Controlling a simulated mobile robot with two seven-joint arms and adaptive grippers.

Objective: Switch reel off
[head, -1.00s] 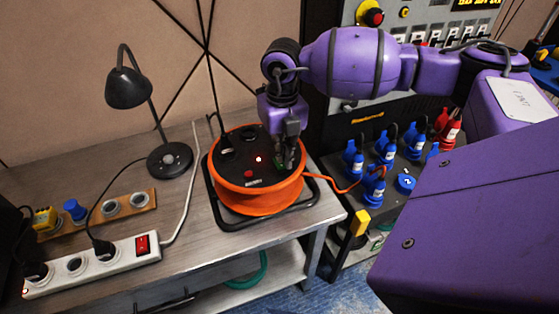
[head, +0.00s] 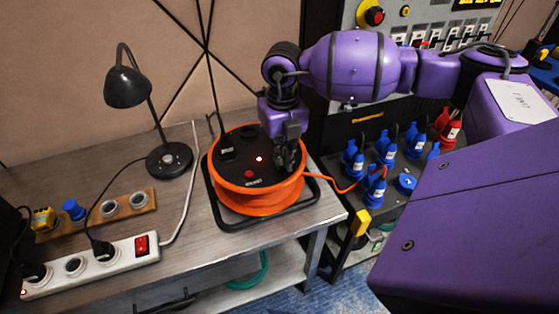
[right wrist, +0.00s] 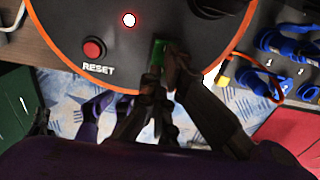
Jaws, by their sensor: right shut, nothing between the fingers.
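The cable reel (head: 262,190) is an orange drum with a black top, standing in a black frame on the table. Its top carries a glowing red light (head: 259,159) and a red RESET button (head: 249,174). In the right wrist view, a green rocker switch (right wrist: 158,52) shows on the reel's top, near the rim and right of the RESET button (right wrist: 94,49). My right gripper (head: 287,168) is shut and empty, pointing down at the reel's right side. In the right wrist view its fingertips (right wrist: 173,68) are beside the green switch; contact is unclear. My left gripper is out of view.
A black desk lamp (head: 128,88) stands left of the reel. A white power strip (head: 93,264) with a red switch lies at the front left. Blue plugs (head: 386,147) stand on the lower rack at right. An orange cable runs from the reel towards them.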

